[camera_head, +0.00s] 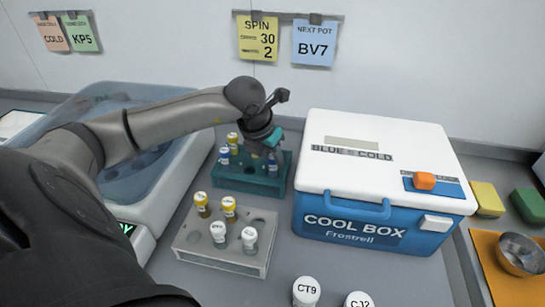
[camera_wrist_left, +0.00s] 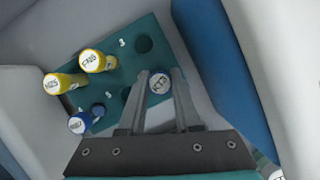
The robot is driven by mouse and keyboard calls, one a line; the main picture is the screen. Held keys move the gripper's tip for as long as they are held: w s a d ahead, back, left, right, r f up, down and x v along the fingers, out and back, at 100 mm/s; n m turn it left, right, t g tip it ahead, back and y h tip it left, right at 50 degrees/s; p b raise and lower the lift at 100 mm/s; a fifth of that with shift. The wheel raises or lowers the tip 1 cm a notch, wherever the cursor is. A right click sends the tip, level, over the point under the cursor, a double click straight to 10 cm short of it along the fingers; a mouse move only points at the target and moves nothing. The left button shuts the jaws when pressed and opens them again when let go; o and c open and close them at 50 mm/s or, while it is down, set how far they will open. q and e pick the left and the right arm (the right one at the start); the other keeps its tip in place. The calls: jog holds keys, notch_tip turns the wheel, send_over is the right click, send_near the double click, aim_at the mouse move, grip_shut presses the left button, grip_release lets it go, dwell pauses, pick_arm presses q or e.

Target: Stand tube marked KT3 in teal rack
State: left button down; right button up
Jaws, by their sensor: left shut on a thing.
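My left gripper (camera_head: 262,152) is over the right part of the teal rack (camera_head: 262,188), near the cool box. In the left wrist view, the gripper (camera_wrist_left: 160,82) is shut on a tube with a round blue-edged cap marked KT3 (camera_wrist_left: 159,85). The tube looks upright. I cannot tell whether its lower end is inside a hole. The teal rack (camera_wrist_left: 112,82) shows below it, with an empty hole beyond the fingertips. Two yellow-capped tubes (camera_wrist_left: 97,61) and a blue-capped tube (camera_wrist_left: 80,123) stand on its left side. My right gripper is out of view.
A grey rack (camera_head: 215,260) with yellow- and white-capped tubes stands in front. The blue and white cool box (camera_head: 350,215) is close on the right; a machine with a clear lid (camera_head: 110,105) is on the left. White-capped containers (camera_head: 306,291) stand at the front edge.

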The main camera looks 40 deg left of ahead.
pick_arm(q)
jog(key=shift+f, duration=0.15)
jog(key=c, duration=0.6)
grip_release()
jog(key=shift+r, duration=0.2)
jog(key=v, duration=1.2)
